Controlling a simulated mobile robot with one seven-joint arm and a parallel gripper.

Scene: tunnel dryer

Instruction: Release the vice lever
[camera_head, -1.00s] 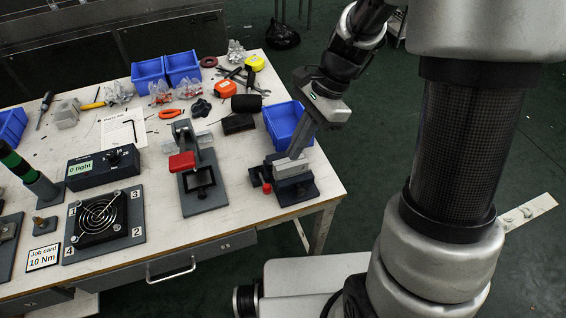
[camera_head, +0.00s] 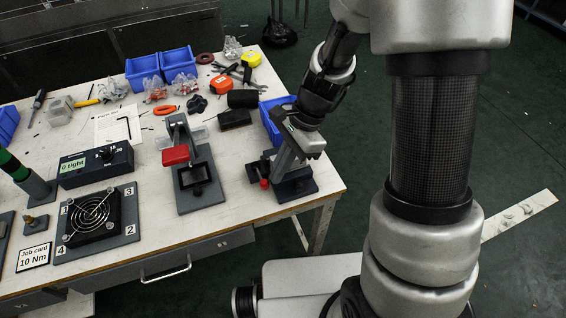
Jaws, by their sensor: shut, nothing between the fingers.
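The small grey vice (camera_head: 296,188) stands on a dark base near the right front corner of the table. A lever with a red knob (camera_head: 264,184) shows at its left side. My gripper (camera_head: 279,173) points down and left over the vice. Its fingers are shut with nothing between them, and their tips come close to the vice jaws. I cannot tell whether they touch the vice. My gripper and wrist hide part of the vice's top and back.
A clamp fixture with a red handle (camera_head: 176,155) stands left of the vice. A blue bin (camera_head: 270,112) is just behind my gripper. A fan on a numbered plate (camera_head: 125,233) and a black control box (camera_head: 98,164) are farther left. Tools lie at the back.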

